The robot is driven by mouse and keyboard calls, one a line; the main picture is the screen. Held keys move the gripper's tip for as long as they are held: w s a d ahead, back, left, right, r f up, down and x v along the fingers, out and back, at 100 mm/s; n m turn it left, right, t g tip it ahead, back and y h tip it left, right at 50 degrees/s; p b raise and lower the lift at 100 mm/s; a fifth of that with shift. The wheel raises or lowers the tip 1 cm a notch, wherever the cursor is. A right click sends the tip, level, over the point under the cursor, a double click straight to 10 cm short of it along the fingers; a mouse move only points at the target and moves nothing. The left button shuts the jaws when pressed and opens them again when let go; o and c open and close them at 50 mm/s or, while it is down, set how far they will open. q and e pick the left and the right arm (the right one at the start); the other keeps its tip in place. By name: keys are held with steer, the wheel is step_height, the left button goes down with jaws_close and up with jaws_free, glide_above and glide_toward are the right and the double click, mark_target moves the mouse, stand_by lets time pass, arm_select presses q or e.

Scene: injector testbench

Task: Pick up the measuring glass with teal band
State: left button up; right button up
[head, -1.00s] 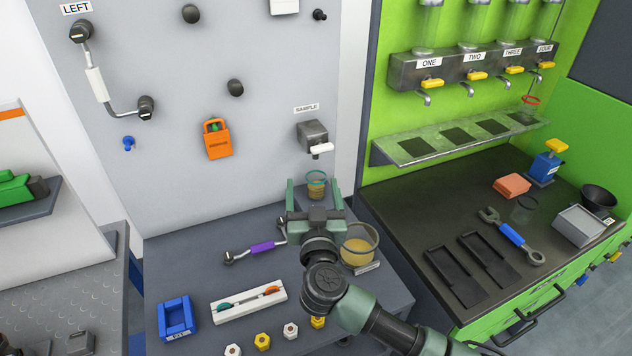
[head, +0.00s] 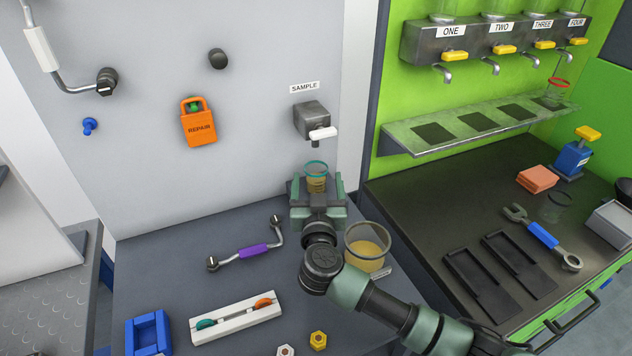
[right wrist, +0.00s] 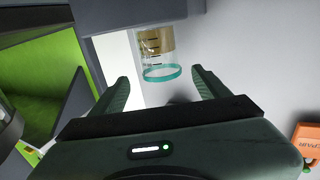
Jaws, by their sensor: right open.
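The measuring glass with the teal band (head: 316,177) stands under the sample tap (head: 314,121) near the back of the grey table, with amber liquid in it. It also shows in the right wrist view (right wrist: 158,52), where it appears inverted, ahead of the fingertips. My right gripper (head: 317,186) is in front of the glass in the head view. In the right wrist view its two fingers (right wrist: 161,80) are spread apart, with the glass lined up with the gap between them and nothing gripped. The glass's lower part is partly hidden by the gripper in the head view. My left gripper is not in view.
A wide beaker of yellowish liquid (head: 367,250) stands close to the right of my right gripper. A purple-handled crank tool (head: 252,251) lies to its left. A white tray (head: 237,320) and blue holder (head: 148,335) are nearer the front. An orange padlock (head: 199,122) hangs on the wall.

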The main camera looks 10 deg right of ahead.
mark_target(316, 177)
steer(key=x, duration=0.5)
steer(key=shift+w+a+f, duration=0.1)
steer(key=shift+a+f, duration=0.1)
steer(key=shift+f, duration=0.05)
steer(key=c, duration=1.4)
steer(key=shift+r, duration=0.1)
steer(key=shift+c, duration=0.6)
